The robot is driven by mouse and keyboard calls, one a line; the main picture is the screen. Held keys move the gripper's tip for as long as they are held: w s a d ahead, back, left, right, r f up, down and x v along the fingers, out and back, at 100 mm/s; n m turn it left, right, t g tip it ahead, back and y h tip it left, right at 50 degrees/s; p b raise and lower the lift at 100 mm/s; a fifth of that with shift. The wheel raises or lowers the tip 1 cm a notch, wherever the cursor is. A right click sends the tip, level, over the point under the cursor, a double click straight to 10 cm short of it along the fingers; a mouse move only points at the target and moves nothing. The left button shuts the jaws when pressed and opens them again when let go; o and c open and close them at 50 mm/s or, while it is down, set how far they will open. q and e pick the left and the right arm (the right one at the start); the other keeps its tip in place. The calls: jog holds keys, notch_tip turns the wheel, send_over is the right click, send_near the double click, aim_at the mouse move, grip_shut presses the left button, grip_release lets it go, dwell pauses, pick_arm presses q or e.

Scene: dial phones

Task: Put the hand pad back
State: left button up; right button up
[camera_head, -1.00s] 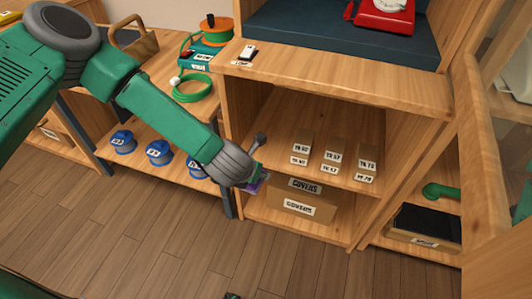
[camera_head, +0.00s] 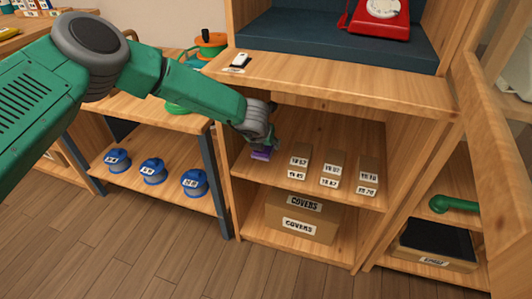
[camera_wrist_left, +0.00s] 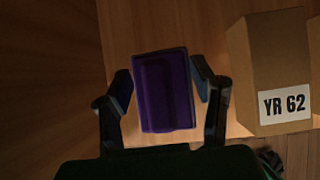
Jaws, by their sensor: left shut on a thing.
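A purple pad (camera_head: 261,155), likely the hand pad, is at the left end of the middle shelf (camera_head: 325,150) of the wooden cabinet. My left gripper (camera_head: 266,147) reaches into that compartment and is shut on the pad. In the left wrist view the purple pad (camera_wrist_left: 163,92) is between the two fingers of my left gripper (camera_wrist_left: 163,90), with wooden shelf below it. I cannot tell whether the pad touches the shelf. My right gripper is not in view.
A small carton (camera_head: 299,162) labelled YR stands just right of the pad, in a row with others. It shows as "YR 62" in the wrist view (camera_wrist_left: 270,75). A COVERS box (camera_head: 300,218) sits below.

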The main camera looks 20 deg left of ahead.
aim_at(265, 150)
pick_arm(q)
jog(key=shift+w+a+f, duration=0.15)
jog(key=shift+w+f, duration=0.1)
jog(key=shift+w, duration=0.1)
jog(key=f, duration=0.1)
jog(key=f+b, duration=0.2)
jog(key=shift+s+a+f, duration=0.1)
jog(key=shift+a, duration=0.15)
jog(key=shift+f, duration=0.2)
jog(key=shift+c, duration=0.5)
jog(key=shift+r, duration=0.15)
jog(key=o, duration=1.3)
jog(key=shift+d, duration=0.25)
jog(key=shift+o, duration=0.2)
jog(key=shift+r, duration=0.1)
